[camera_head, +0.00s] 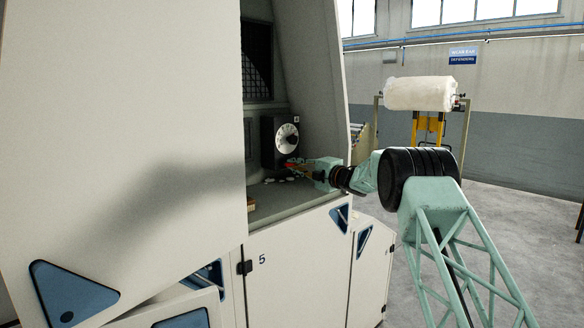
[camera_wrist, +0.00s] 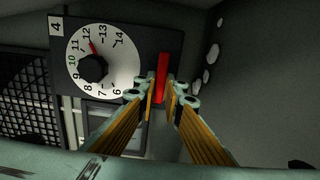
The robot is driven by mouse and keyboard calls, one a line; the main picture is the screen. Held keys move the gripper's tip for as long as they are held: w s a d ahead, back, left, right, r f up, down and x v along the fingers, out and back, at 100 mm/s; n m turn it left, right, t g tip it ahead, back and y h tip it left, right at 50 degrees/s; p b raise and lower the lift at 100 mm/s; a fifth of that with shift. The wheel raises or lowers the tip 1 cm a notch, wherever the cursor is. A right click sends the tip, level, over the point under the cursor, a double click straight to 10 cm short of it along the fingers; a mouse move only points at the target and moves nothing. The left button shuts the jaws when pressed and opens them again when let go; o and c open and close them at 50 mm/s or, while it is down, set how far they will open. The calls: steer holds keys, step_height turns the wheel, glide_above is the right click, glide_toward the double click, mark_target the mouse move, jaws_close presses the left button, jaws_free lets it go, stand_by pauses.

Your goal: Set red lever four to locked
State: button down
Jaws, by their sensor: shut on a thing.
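The red lever (camera_wrist: 162,76) is a narrow upright bar in the wrist view, beside a dial unit labelled 4. The dial (camera_wrist: 96,62) has a white face with numbers and a black knob, and its red pointer is near 12. My gripper (camera_wrist: 161,98) is shut on the lower end of the lever, with a fingertip on each side. In the head view the dial unit (camera_head: 286,138) stands in the machine's recess, and my gripper (camera_head: 293,166) reaches in from the right just below it. The lever is only a small red spot there. No locked marking is readable.
The recess floor (camera_head: 285,196) holds white scraps and a small brown block (camera_head: 251,204). A cabinet wall (camera_head: 120,120) closes the left side. A black mesh panel (camera_wrist: 28,100) is left of the dial. A white roll (camera_head: 418,93) stands behind on the right.

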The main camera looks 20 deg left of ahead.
stand_by(0.3)
steer(key=c, duration=2.7)
jaws_free()
steer(key=shift+d, duration=0.1)
steer(key=shift+v, duration=5.9)
